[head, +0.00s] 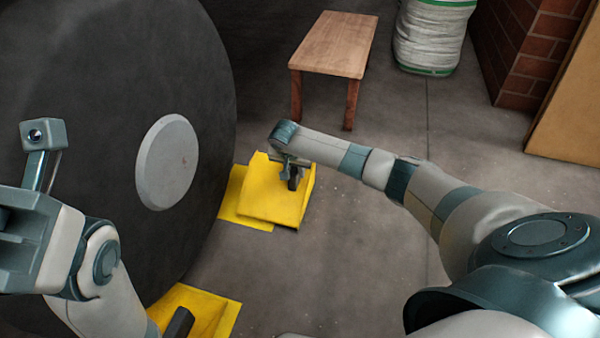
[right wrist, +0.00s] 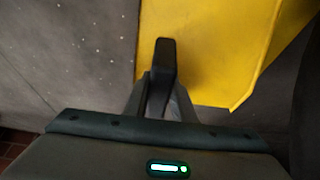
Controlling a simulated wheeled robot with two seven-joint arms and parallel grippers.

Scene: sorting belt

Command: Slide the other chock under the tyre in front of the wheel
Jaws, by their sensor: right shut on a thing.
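The large black tyre (head: 90,80) with a grey hub (head: 167,162) fills the left of the head view. A yellow chock (head: 262,195) is on its right side, its left part close against the tyre's lower edge; I cannot tell whether they touch. My right gripper (head: 293,177) is shut on this chock's dark handle, which also shows in the right wrist view (right wrist: 162,60) against the yellow chock (right wrist: 215,50). Another yellow chock (head: 218,316) with a dark handle (head: 180,323) is at the near side of the tyre. My left gripper (head: 20,240) is cut off by the left edge, its fingertips hidden.
A wooden bench (head: 335,45) stands behind the held chock. A white sack (head: 430,35) with green bands, a brick wall (head: 530,45) and a tan panel (head: 570,105) are at the back right.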

